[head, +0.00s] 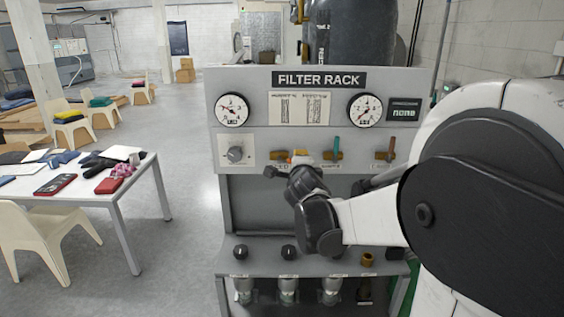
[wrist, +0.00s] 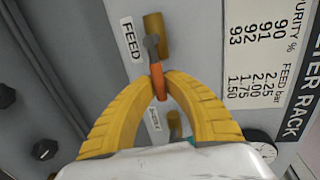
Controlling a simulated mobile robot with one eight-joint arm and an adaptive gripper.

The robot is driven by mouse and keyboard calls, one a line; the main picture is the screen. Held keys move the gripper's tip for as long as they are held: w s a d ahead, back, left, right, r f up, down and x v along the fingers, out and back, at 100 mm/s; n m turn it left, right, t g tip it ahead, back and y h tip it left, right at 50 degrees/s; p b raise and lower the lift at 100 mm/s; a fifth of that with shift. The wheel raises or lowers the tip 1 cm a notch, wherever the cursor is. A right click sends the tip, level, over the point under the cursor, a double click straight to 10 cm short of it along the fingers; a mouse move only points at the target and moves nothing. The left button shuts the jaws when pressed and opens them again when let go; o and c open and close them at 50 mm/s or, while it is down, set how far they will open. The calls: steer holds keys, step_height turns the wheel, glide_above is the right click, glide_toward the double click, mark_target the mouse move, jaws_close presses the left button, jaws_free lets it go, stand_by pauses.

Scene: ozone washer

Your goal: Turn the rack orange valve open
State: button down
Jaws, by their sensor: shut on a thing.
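The filter rack (head: 225,105) stands in front of me with a row of valves below its gauges. In the wrist view, the orange valve handle (wrist: 158,84) hangs from a grey lever by a brass fitting (wrist: 154,24) labelled FEED. My gripper (wrist: 161,81) has yellow fingers that are shut on the orange handle from both sides. The handle's angle is hard to judge there.
A teal-handled valve (head: 337,146) and a brown-handled valve (head: 391,149) are to the right on the same panel. A grey knob (head: 235,154) is to the left. A lower shelf (head: 262,258) carries black knobs. A table (head: 85,187) stands at the left, with open floor between.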

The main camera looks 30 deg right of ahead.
steer(key=shift+f, duration=0.1)
steer(key=c, duration=1.4)
jaws_free()
steer(key=shift+s, duration=0.1)
steer(key=v, duration=1.2)
